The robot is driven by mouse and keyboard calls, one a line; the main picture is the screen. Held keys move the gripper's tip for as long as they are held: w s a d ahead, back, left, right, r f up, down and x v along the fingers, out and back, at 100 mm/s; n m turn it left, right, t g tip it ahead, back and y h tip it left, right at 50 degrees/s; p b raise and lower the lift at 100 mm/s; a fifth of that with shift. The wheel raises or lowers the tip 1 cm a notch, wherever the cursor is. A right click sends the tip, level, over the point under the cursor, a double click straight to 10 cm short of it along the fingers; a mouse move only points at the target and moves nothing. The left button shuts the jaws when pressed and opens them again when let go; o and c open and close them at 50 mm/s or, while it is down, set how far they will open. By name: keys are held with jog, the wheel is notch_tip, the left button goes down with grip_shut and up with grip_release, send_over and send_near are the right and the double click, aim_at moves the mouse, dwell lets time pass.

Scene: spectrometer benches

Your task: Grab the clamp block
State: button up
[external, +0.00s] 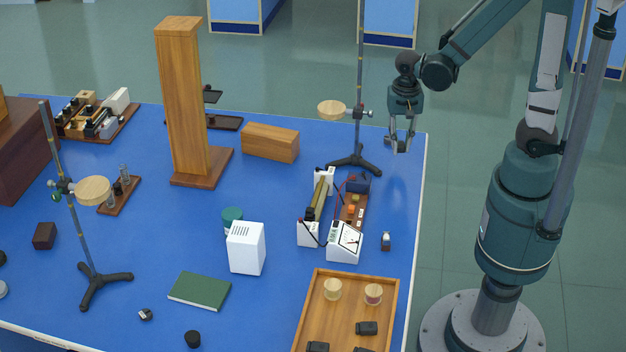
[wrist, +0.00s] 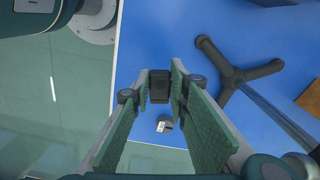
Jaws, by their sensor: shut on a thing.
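The clamp block, a small black block, shows in the wrist view (wrist: 159,87) between the ends of my two finger pads. My gripper (wrist: 161,84) is shut on it. In the external view my gripper (external: 399,145) points down over the far right corner of the blue table, right of a stand. The block is too small there to make out clearly. A small grey and white piece (wrist: 164,123) lies on the table, just below the block in the wrist view.
The stand's dark tripod base (external: 355,165) is close to the left of my gripper. A wooden tray (external: 312,300) with similar black blocks (external: 367,328) and round pieces is at the front right. A meter (external: 345,242) stands behind the tray. The table's right edge is close.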

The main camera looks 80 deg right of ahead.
aim_at(401, 146)
jog(key=shift+r+p, duration=0.4)
jog(key=shift+r, duration=1.4)
